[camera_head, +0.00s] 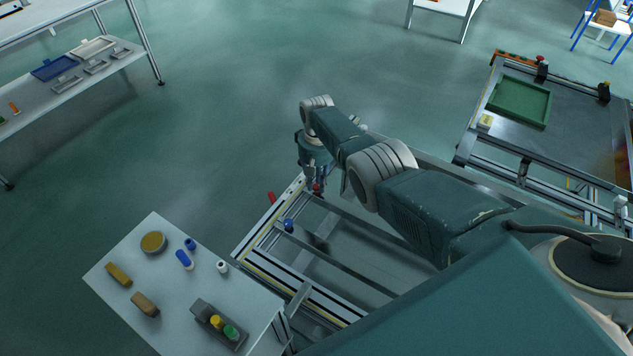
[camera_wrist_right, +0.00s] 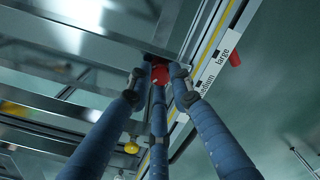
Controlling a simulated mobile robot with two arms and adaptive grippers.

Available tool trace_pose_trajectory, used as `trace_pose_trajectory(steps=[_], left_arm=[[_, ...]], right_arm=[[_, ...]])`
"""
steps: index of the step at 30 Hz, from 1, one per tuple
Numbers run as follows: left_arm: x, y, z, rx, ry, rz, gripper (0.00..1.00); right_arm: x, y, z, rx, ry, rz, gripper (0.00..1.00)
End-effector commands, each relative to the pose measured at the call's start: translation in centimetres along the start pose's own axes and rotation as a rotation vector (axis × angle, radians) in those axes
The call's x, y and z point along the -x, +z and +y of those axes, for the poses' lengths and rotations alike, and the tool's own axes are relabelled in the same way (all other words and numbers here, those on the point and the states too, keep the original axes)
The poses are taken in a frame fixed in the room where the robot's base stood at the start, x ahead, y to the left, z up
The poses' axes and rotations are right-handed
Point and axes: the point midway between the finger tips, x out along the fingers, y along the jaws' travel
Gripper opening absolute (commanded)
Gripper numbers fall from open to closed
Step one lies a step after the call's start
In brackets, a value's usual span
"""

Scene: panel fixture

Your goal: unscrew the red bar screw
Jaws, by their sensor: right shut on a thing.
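The red bar screw (camera_wrist_right: 160,71) is between the three blue fingertips of my right gripper (camera_wrist_right: 161,78) in the wrist view, mostly hidden by them. In the head view a small red part of the screw (camera_head: 317,187) shows just under my right gripper (camera_head: 315,183), at the far end of the metal frame. The gripper is shut on the screw. How far the screw sits in the bar cannot be seen. My left gripper is not in view.
A rail of the frame carries labels reading large and medium (camera_wrist_right: 207,75). Another red piece (camera_wrist_right: 235,59) sticks out beside it. A blue knob (camera_head: 288,225) and a yellow knob (camera_wrist_right: 131,147) are nearby. A white table (camera_head: 200,285) with small parts stands at the lower left.

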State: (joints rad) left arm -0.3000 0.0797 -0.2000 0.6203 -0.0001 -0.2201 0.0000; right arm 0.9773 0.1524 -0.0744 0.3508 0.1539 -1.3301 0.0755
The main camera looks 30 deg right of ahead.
Motion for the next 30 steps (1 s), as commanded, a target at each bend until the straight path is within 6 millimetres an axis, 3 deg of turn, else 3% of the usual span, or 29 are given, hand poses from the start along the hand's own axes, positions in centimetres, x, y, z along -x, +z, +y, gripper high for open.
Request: trace_pose_trajectory(steps=[18,30], left_arm=[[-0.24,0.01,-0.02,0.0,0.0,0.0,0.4],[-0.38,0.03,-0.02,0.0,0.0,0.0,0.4]], right_arm=[[0.07,-0.13,0.46,0.44,0.006,0.001,0.0],[0.0,-0.02,0.66,0.638,0.008,-0.005,0.0]])
